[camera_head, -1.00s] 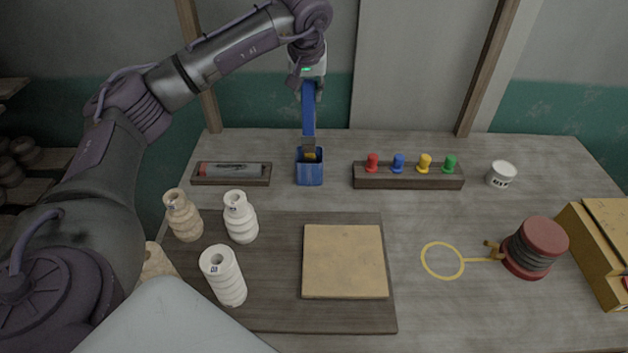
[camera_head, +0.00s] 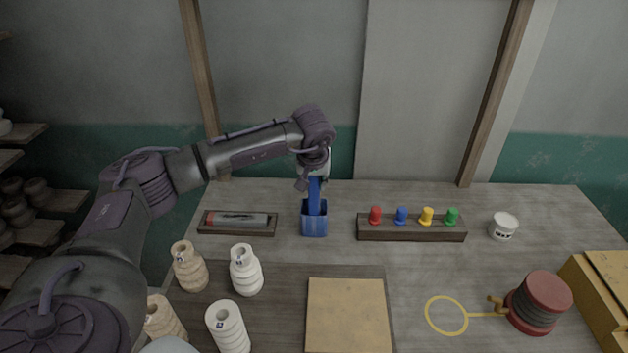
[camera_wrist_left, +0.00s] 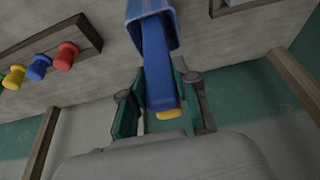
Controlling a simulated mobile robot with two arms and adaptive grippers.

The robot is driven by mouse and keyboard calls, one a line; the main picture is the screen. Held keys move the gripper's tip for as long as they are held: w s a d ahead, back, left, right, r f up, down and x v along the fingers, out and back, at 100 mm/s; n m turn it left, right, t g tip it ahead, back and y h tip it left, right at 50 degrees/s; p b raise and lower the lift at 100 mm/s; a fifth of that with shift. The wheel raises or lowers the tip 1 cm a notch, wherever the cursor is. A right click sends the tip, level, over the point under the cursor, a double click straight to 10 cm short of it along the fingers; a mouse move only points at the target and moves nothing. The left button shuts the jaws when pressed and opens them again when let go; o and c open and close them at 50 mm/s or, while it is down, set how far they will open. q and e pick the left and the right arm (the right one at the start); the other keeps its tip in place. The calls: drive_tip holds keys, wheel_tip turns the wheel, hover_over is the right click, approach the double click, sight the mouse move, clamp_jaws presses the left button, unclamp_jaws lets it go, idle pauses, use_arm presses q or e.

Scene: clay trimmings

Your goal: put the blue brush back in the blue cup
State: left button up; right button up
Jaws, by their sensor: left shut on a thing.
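The blue brush (camera_head: 314,194) is upright in my left gripper (camera_head: 316,180), with its lower part inside the blue cup (camera_head: 314,228). The cup stands near the back of the table. In the left wrist view, the brush (camera_wrist_left: 158,62) runs from the mouth of the cup (camera_wrist_left: 150,8) to between the fingers of my left gripper (camera_wrist_left: 162,92), which is shut on it. A yellow patch shows at the brush's near end. The brush's lower end is hidden in the cup, so I cannot tell whether it touches the bottom. My right gripper is not in view.
A wooden tray (camera_head: 203,229) with a grey tool is left of the cup. A rack (camera_head: 410,234) with coloured pegs is right of it. Several ribbed bottles (camera_head: 246,270) stand in front left. A tan slab (camera_head: 348,318) lies in front. A white pot (camera_head: 503,227) stands far right.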

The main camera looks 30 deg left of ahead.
use_arm(q)
drive_tip(key=shift+f+b, duration=0.3)
drive_tip(key=o, duration=1)
drive_tip(key=shift+o, duration=0.2)
drive_tip(key=shift+r, duration=0.15)
drive_tip(key=b+v, duration=0.2)
drive_tip(key=v, duration=0.1)
drive_tip(key=b+v, duration=0.1)
drive_tip(key=v, duration=0.1)
drive_tip(key=shift+d, duration=0.35)
drive_tip(key=v, duration=0.8)
drive_tip(key=shift+r+b, duration=0.3)
drive_tip(key=shift+b, duration=0.15)
